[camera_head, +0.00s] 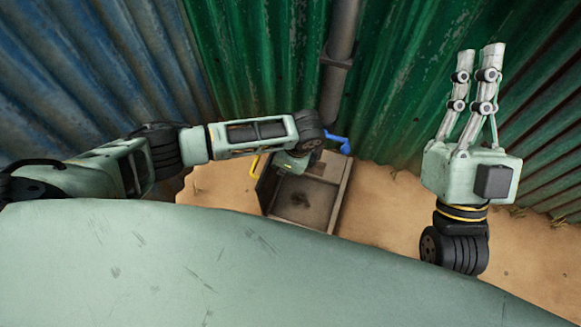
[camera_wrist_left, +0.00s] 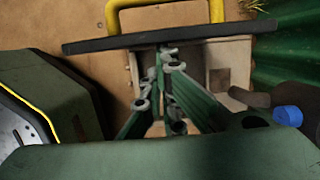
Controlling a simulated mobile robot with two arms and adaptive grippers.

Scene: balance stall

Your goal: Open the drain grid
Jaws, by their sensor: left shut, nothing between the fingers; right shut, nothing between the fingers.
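The drain box (camera_head: 303,203) stands on the sandy ground below the grey pipe, with its dark inside showing. A dark plate, which looks like the drain grid (camera_head: 267,184), stands tilted up at the box's left side, with a yellow handle (camera_head: 254,166) on its outer face. In the left wrist view the grid (camera_wrist_left: 100,45) is nearly edge-on, the yellow handle (camera_wrist_left: 112,14) beyond it. My left gripper (camera_wrist_left: 166,52) is shut and empty, tips close to the grid's edge; contact is unclear. In the head view its fingers are hidden. My right gripper (camera_head: 481,52) is shut and empty, raised at right.
A blue tap lever (camera_head: 338,143) sits at the foot of the grey pipe (camera_head: 340,60), right beside my left wrist. Green corrugated walls (camera_head: 250,60) close off the back and right, a blue one (camera_head: 90,60) the left. Sandy ground (camera_head: 385,205) is clear right of the box.

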